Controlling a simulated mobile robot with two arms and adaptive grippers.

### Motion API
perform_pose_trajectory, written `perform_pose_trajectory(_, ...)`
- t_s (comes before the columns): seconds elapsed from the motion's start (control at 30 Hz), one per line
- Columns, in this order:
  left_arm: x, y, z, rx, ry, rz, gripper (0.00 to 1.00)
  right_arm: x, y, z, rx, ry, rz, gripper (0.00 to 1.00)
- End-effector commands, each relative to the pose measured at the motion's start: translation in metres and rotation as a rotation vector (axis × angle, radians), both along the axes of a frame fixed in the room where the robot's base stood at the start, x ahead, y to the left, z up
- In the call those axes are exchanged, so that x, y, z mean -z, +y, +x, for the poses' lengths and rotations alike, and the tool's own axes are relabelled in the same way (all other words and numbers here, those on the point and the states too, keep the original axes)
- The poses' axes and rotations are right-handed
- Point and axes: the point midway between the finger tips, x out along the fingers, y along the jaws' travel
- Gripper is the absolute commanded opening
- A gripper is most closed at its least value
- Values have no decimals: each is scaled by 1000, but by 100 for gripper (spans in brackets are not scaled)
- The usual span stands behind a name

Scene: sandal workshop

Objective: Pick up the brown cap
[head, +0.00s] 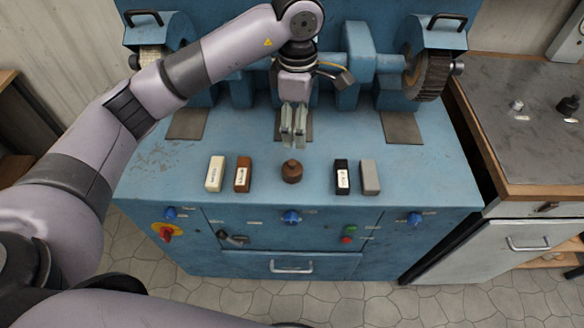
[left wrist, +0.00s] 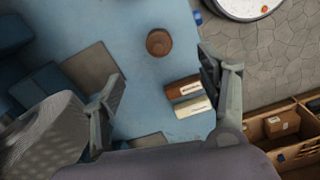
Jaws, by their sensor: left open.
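The brown cap (head: 291,172) is a small round piece with a knob on top. It sits on the blue machine top near its front edge, between two pairs of small bars. In the left wrist view the brown cap (left wrist: 159,42) shows ahead of the fingers, with nothing touching it. My left gripper (head: 293,138) points down just behind the cap in the head view, above the machine top. In the left wrist view my left gripper (left wrist: 166,98) has its fingers wide apart with nothing held. My right gripper does not show.
A white bar (head: 215,174) and a brown bar (head: 243,174) lie left of the cap. A black bar (head: 342,177) and a grey bar (head: 370,178) lie right of it. A brush wheel (head: 428,76) stands at the back right. Bare surface surrounds the cap.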

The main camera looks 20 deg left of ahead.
Motion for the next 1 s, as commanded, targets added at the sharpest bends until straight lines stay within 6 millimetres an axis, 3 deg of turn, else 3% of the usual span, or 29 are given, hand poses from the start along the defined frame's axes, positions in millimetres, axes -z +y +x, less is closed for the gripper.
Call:
perform_pose_trajectory(0.17, 21, 8, 0, -5, 5, 34, 68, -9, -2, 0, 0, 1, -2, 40)
perform_pose_trajectory(0.6, 108, 7, 0, -5, 4, 28, 68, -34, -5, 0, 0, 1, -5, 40)
perform_pose_trajectory(0.8, 121, 8, 1, -5, 2, 27, 68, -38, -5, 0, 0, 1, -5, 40)
perform_pose_trajectory(1.0, 146, 14, 3, -7, 6, 27, 68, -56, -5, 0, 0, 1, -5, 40)
